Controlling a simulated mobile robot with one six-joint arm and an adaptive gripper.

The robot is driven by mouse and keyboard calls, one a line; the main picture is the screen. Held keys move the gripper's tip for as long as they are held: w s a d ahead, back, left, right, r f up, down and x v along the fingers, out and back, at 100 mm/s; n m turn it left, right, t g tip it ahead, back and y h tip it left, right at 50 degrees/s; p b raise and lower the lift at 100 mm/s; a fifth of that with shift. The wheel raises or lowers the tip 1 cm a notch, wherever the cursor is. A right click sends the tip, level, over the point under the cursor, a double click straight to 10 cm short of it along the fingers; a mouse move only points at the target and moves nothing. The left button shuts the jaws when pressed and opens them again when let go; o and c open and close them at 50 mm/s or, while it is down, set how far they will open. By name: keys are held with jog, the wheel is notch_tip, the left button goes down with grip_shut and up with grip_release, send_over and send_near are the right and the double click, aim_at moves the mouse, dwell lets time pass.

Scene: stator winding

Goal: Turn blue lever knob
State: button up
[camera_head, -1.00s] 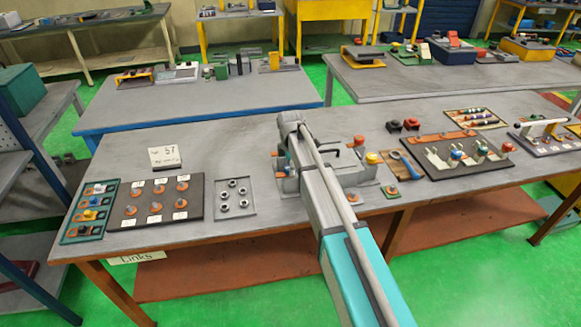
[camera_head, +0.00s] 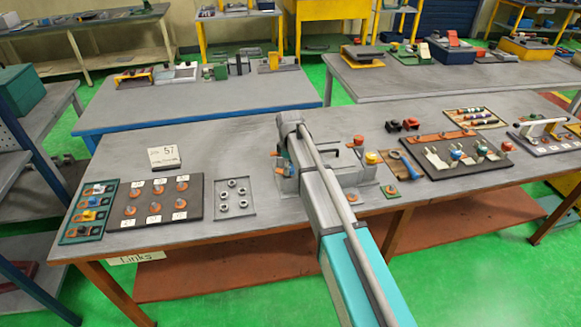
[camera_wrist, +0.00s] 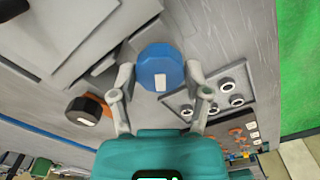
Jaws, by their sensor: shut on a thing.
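A blue faceted lever knob (camera_wrist: 161,68) with a white mark on its face sits in the middle of the wrist view. My gripper (camera_wrist: 160,74) has one finger on each side of it and is shut on it. The knob is in front of a grey fixture (camera_wrist: 95,40) with stepped plates. In the head view my arm covers much of the fixture (camera_head: 290,183) and hides the fingertips.
A black knob with an orange base (camera_wrist: 88,109) is left of my fingers in the wrist view. A tray of nuts (camera_head: 236,197) lies left of the fixture. A yellow knob (camera_head: 373,157) and a blue-handled tool (camera_head: 408,168) lie to its right.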

jog(key=m, duration=0.7)
jog(key=shift+w, duration=0.25)
jog(key=m, duration=0.7)
jog(key=shift+m, duration=0.3)
jog(key=m, duration=0.3)
jog(key=shift+m, duration=0.3)
jog(key=m, duration=0.3)
jog(key=shift+m, duration=0.3)
jog(key=m, duration=0.6)
jog(key=shift+a, duration=0.1)
jog(key=shift+m, duration=0.3)
